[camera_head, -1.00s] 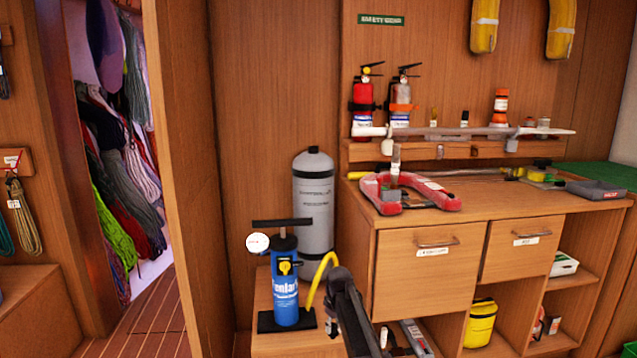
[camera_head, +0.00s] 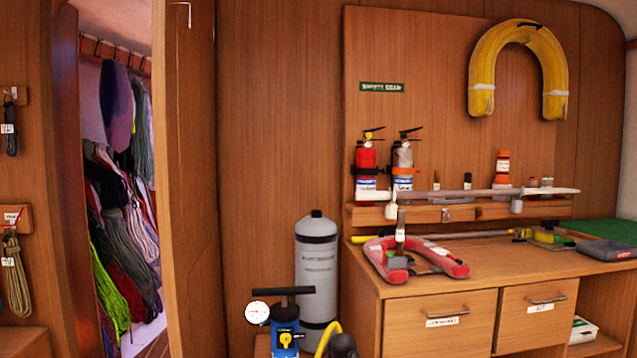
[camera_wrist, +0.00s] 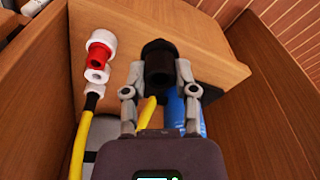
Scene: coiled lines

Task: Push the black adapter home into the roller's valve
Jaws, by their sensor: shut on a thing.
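My gripper (camera_wrist: 158,92) is shut on the black adapter (camera_wrist: 158,62), a short dark cylinder with an open end, in the wrist view. A yellow hose (camera_wrist: 147,110) shows below it between the fingers. A white and red cylindrical fitting (camera_wrist: 99,55) with a yellow length under it is to the left, apart from the adapter. The roller and its valve cannot be told for certain. In the head view only a dark top of my arm (camera_head: 343,346) shows at the bottom edge, beside the yellow hose (camera_head: 328,336).
The blue pump (camera_head: 286,340) with a gauge (camera_head: 257,312) stands before a grey tank (camera_head: 316,262). The workbench (camera_head: 490,272) to the right bears a red U-shaped tube (camera_head: 440,260). A wooden surface (camera_wrist: 215,65) lies close past the adapter.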

